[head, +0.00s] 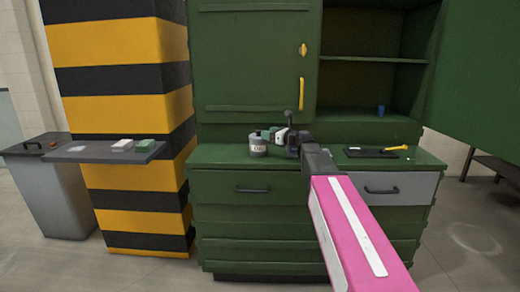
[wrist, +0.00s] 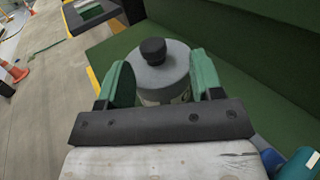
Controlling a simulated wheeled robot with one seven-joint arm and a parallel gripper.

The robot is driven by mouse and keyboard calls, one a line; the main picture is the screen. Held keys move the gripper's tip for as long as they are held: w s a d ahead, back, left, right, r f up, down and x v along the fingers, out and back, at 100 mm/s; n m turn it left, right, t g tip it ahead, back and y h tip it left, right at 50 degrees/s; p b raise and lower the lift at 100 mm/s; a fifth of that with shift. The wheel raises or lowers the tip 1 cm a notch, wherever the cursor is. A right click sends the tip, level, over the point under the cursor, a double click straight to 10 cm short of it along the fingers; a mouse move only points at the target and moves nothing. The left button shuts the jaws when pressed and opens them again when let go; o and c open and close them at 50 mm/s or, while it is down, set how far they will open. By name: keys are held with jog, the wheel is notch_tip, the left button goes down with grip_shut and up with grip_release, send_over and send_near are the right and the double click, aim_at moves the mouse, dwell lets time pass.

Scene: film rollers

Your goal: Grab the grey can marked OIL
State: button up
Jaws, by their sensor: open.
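The grey can (head: 258,146) with a dark marking on its front stands upright on the green cabinet's counter in the head view. In the wrist view the can (wrist: 163,76) shows its grey top and black cap between the two green fingers. My gripper (wrist: 161,82) is open, with one finger on each side of the can. In the head view my gripper (head: 272,135) reaches in from the right at the can. A gap seems to show at the left finger; whether the right finger touches is hard to tell. The can's lower part is hidden.
A dark tray with a yellow-handled tool (head: 396,148) lies on the counter to the right. A grey side shelf (head: 90,152) holds a white and a green block. The cabinet's back panel rises behind the can.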

jog(key=x, duration=0.3)
jog(key=shift+w+a, duration=0.15)
jog(key=shift+a, duration=0.25)
grip_shut()
jog(key=shift+r, duration=0.1)
